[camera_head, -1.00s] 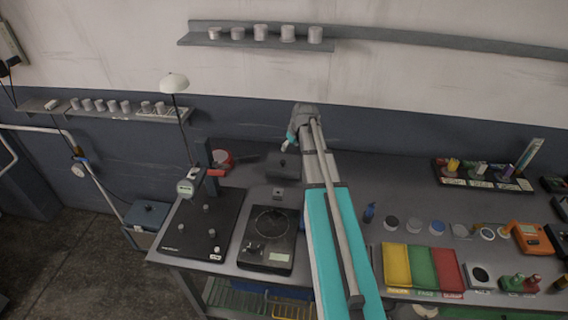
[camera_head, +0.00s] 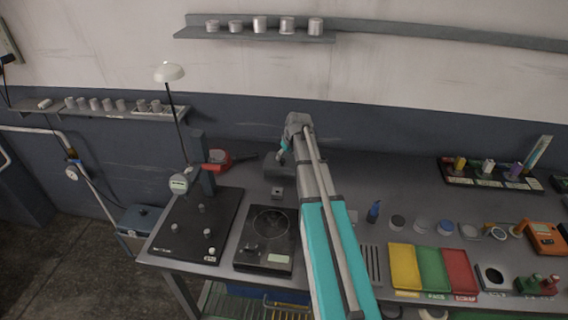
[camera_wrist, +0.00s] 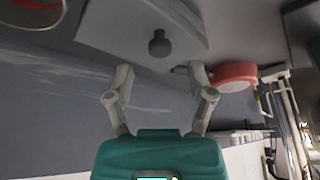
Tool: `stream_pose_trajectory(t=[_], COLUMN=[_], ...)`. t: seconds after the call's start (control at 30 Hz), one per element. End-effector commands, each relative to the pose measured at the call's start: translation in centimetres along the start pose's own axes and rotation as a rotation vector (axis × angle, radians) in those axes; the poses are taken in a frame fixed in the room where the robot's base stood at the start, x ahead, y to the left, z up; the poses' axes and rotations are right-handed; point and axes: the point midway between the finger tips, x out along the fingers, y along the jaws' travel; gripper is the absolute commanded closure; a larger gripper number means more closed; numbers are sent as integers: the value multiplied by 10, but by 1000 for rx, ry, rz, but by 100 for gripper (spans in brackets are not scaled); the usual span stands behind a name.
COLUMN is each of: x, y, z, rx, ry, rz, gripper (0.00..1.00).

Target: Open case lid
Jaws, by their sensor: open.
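The grey case (camera_head: 271,168) stands at the back of the bench, left of my arm, which hides part of it. In the wrist view its grey lid (camera_wrist: 112,22) shows at the top, with a dark round knob (camera_wrist: 159,44) on it. The lid looks shut. My gripper (camera_wrist: 161,76) has a teal body and two grey fingers spread apart, with nothing between them. The knob appears ahead of the gap between the fingertips, apart from both. In the head view, my gripper (camera_head: 283,151) is small and partly hidden behind the wrist, close to the case.
A red round object (camera_head: 217,160) sits left of the case and shows in the wrist view (camera_wrist: 236,75). A black scale (camera_head: 264,258) and a black stand base (camera_head: 180,245) are in front. Yellow, green and red trays (camera_head: 404,267) lie right of my arm.

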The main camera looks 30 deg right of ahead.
Motion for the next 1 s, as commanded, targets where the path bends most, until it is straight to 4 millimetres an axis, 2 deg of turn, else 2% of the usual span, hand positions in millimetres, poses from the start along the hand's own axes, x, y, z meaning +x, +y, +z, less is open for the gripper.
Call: stream_pose_trajectory(t=[0.1,0.4,0.9,1.0], x=[14,31,34,34], y=[0,-1,-1,-1], z=[1,0,-1,-1], rx=[0,-1,-1,-1], ry=[0,0,0,0], rz=[0,0,0,0], gripper=[31,31,31,49])
